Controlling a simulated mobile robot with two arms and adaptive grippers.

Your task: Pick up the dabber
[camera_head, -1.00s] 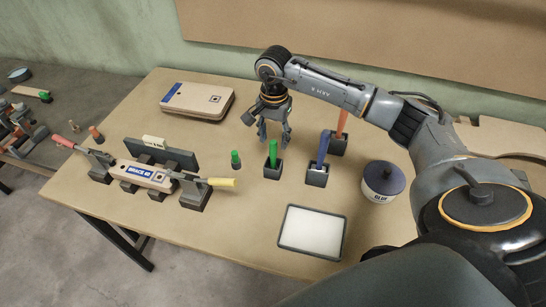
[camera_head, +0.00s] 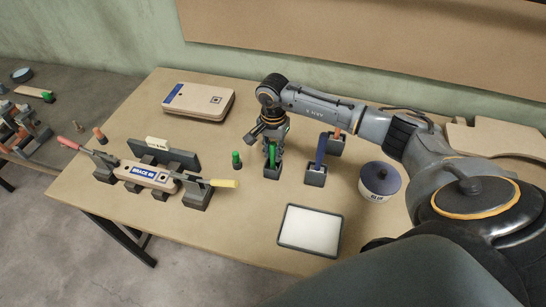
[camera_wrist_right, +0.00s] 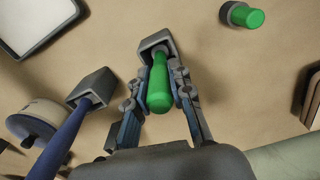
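Several tools stand in small dark holders, and I cannot tell for certain which one is the dabber. The green-handled tool (camera_head: 271,152) stands upright in its holder (camera_head: 273,171); its handle also shows in the right wrist view (camera_wrist_right: 159,88). My right gripper (camera_wrist_right: 163,84) points down over this holder. Its two fingers are drawn in on either side of the green handle and look to touch it. The tool is still in the holder, its lower end hidden. The blue-handled tool (camera_head: 321,149) and an orange-handled tool (camera_head: 337,132) stand in holders to the right. My left gripper is not in view.
A glue pot (camera_head: 380,184) stands right of the holders, with a pale framed tray (camera_head: 310,231) in front. A short green-topped piece (camera_head: 236,159) is left of my gripper. A clamped board (camera_head: 146,175) lies left, and stacked boards (camera_head: 198,101) lie behind.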

